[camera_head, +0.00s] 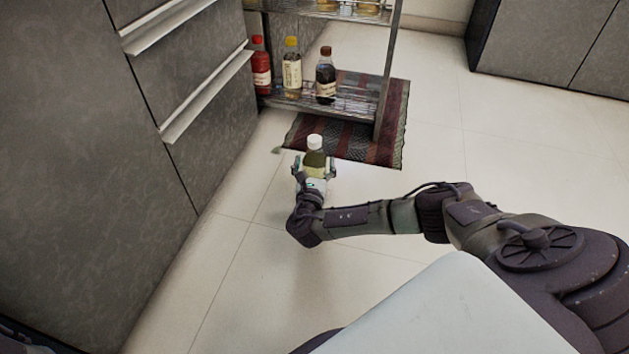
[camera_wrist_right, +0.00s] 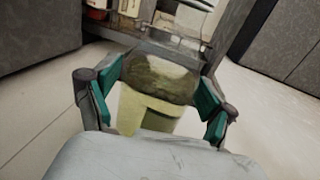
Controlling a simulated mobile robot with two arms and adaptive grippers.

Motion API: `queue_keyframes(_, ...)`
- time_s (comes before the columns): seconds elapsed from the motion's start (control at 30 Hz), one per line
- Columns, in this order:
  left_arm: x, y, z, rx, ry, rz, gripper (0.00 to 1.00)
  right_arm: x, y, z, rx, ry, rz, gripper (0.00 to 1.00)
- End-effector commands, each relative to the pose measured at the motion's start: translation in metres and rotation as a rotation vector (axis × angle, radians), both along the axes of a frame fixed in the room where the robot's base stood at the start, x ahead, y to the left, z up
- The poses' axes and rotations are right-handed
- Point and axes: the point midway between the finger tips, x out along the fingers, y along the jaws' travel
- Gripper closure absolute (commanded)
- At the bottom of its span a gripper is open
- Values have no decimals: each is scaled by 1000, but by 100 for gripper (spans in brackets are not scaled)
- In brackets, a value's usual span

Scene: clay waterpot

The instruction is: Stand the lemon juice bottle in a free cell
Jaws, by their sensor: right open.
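The lemon juice bottle (camera_head: 314,158) has a white cap, clear shoulders and yellow-green contents. It looks upright in the head view, in front of the rack. My right gripper (camera_head: 314,172) is open, with a finger on each side of the bottle. In the right wrist view the bottle's pale yellow-green body (camera_wrist_right: 148,105) is between the green finger pads, with visible gaps beside it. The gripper hides its lower part, so I cannot tell what it stands on. The cells on the rack's lower shelf (camera_head: 350,102) are not clearly distinguishable. My left gripper is out of view.
A red bottle (camera_head: 261,68), a yellow-capped bottle (camera_head: 292,70) and a dark bottle (camera_head: 325,78) stand on the lower shelf. A striped rug (camera_head: 350,145) lies under the rack. Grey drawers (camera_head: 200,95) border the left. The tiled floor at right is clear.

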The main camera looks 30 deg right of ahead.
Motion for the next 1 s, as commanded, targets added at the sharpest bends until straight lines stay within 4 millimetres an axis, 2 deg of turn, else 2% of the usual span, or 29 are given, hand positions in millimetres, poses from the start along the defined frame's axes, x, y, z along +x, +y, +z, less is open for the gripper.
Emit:
queue_keyframes(0.03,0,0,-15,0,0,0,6,6,-4,-5,-1,-3,1,17)
queue_keyframes(0.13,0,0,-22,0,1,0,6,15,-12,-4,-1,-1,0,17)
queue_keyframes(0.47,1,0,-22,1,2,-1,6,19,-15,0,1,1,1,18)
queue_keyframes(0.9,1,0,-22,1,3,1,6,18,-15,0,1,2,0,92)
queue_keyframes(0.97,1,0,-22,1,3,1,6,18,-15,0,1,2,0,100)
queue_keyframes(1.0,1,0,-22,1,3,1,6,19,-15,2,0,-2,0,100)
